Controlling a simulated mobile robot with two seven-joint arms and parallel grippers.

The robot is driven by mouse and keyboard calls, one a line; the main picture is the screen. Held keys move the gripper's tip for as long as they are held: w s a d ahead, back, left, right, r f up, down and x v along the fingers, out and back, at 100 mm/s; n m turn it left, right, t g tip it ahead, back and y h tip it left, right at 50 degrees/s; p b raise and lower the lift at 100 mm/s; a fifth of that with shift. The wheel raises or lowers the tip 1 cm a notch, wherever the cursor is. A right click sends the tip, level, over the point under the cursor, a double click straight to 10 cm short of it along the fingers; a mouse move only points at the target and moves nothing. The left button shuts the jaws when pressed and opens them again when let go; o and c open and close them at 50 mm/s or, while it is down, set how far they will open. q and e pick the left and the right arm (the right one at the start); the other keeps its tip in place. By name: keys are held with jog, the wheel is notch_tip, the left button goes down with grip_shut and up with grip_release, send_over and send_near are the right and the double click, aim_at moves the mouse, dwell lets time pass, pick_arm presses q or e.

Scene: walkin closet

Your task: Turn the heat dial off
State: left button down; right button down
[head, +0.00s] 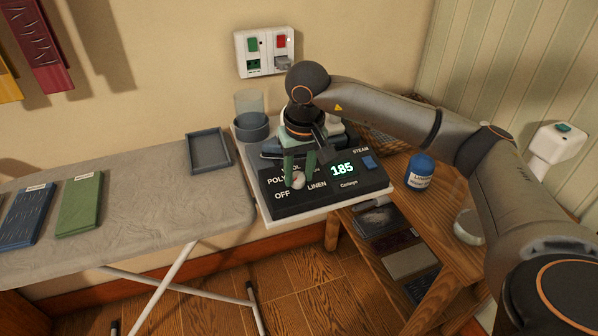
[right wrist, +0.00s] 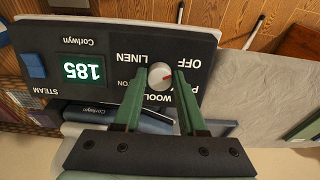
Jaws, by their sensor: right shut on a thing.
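The heat dial (head: 298,180) is a small pale knob on the black control panel (head: 330,202) of the ironing station. It also shows in the right wrist view (right wrist: 160,75), where a red mark on it lies on the side near OFF and the right finger. OFF, LINEN, WOOL and partly hidden labels surround it. The display (head: 342,169) reads 185. My right gripper (head: 299,170) has green fingers, one on each side of the dial, and is shut on it. The right wrist view shows the fingers (right wrist: 155,80) flanking the knob. My left gripper is not in view.
A blue steam button (head: 369,163) sits right of the display. A grey ironing board (head: 130,215) with an empty tray (head: 208,152) and folded cloths lies left. A blue-labelled bottle (head: 420,172) stands on the wooden shelf at right. A wall socket box (head: 264,52) is behind.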

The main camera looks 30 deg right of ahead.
jog(key=shift+c, duration=2.4)
grip_release()
notch_tip(320, 180, up, 12)
jog(key=s, duration=0.2)
jog(key=shift+a+r+p, duration=0.2)
jog(key=shift+a+p, duration=0.1)
jog(key=shift+p, duration=0.05)
